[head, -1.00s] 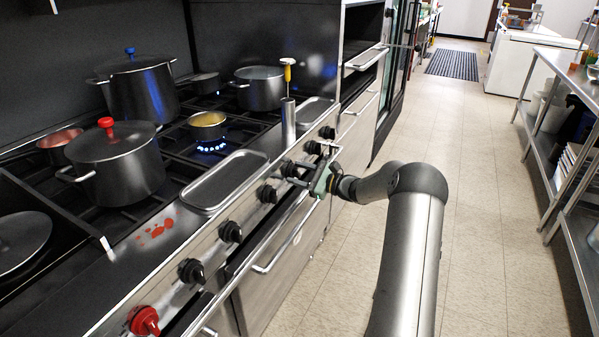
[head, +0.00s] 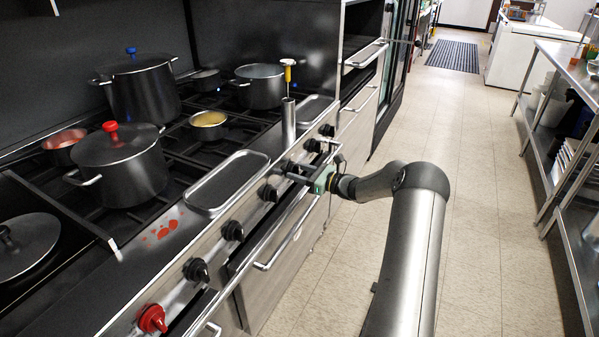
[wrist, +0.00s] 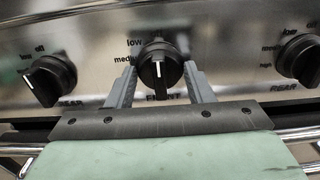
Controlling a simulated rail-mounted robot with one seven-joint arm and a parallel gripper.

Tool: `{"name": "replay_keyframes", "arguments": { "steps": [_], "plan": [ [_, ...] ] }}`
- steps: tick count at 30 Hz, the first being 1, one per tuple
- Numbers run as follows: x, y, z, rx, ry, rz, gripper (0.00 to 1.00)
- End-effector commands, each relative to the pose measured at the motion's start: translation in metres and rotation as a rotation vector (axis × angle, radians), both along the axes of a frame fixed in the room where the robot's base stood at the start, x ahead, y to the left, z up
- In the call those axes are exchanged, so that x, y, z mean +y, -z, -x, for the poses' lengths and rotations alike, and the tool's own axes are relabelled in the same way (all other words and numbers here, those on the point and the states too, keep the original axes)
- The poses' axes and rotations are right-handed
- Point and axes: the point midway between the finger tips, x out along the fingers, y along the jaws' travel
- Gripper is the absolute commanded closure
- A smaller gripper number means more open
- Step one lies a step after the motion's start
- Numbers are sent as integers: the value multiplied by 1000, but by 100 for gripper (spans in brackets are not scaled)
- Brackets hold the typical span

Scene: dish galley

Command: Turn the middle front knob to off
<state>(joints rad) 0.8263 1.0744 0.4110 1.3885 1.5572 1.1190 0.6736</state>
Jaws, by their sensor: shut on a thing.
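The middle front knob (wrist: 160,62) is black with a white pointer line and sits at the centre of the wrist view. "Low" and part of "medium" show at its upper left, and "FRONT" is below it. My gripper (wrist: 160,82) is shut on this knob, one finger on each side. In the head view my gripper (head: 300,174) is at the stove's front panel and partly hides the knob. No flame shows under the small yellow-filled pot (head: 208,120).
Rear knobs flank it on the left (wrist: 48,78) and right (wrist: 300,60). A rail handle (head: 285,240) runs below the panel. A red knob (head: 152,318) is nearer. Lidded pots (head: 120,165) stand on the stove. The aisle floor (head: 470,200) is clear.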

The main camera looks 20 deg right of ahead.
Motion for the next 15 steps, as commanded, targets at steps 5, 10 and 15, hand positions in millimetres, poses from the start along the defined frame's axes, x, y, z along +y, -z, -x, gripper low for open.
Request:
{"name": "replay_keyframes", "arguments": {
  "steps": [5, 10, 15],
  "plan": [
    [-1, 0, 0, 1, 1, -1, 76],
    [-1, 0, 0, 0, 1, 0, 32],
    [0, 0, 0, 0, 1, 0, 32]
  ]
}}
